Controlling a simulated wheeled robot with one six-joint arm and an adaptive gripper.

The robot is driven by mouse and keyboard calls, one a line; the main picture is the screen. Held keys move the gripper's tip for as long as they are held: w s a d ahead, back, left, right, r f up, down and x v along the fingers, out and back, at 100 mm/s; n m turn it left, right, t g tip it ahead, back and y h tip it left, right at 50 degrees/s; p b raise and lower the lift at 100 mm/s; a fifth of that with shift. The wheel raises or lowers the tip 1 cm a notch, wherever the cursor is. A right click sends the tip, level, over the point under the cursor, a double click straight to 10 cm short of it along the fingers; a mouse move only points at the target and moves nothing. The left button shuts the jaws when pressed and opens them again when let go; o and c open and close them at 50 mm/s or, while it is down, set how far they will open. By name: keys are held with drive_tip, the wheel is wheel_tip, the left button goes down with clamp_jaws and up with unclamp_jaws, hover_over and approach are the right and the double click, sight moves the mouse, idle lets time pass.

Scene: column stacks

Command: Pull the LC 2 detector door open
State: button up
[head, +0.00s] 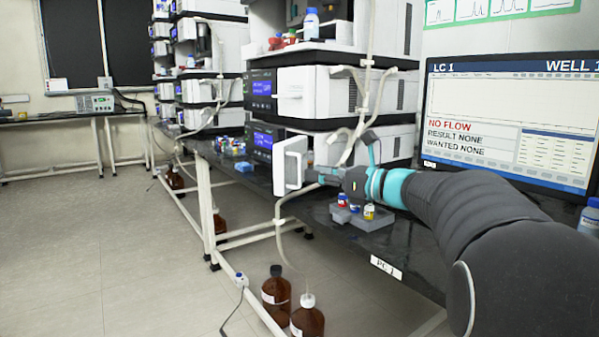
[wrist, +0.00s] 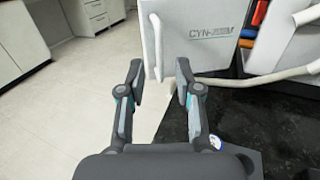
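A white door (head: 291,166) with a vertical bar handle stands out from the lowest module of the near stack, swung away from its front. No LC 2 label is readable on it. In the wrist view the door (wrist: 205,45) bears "CYN" lettering, and its handle (wrist: 156,48) lies just beyond the fingertips. My gripper (wrist: 160,78) is open, with a clear gap between its fingers and nothing in it. In the head view my gripper (head: 318,176) is close to the door's right side; whether it touches is unclear.
A monitor (head: 512,120) reads LC 1, NO FLOW. A grey rack (head: 362,217) with small capped vials sits on the dark bench below my wrist. Brown bottles (head: 277,292) stand on the floor. White tubing (head: 357,130) hangs near my gripper. Floor left of the door is clear.

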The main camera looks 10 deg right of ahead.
sight(300, 183)
drive_tip(key=shift+x, duration=2.75)
clamp_jaws()
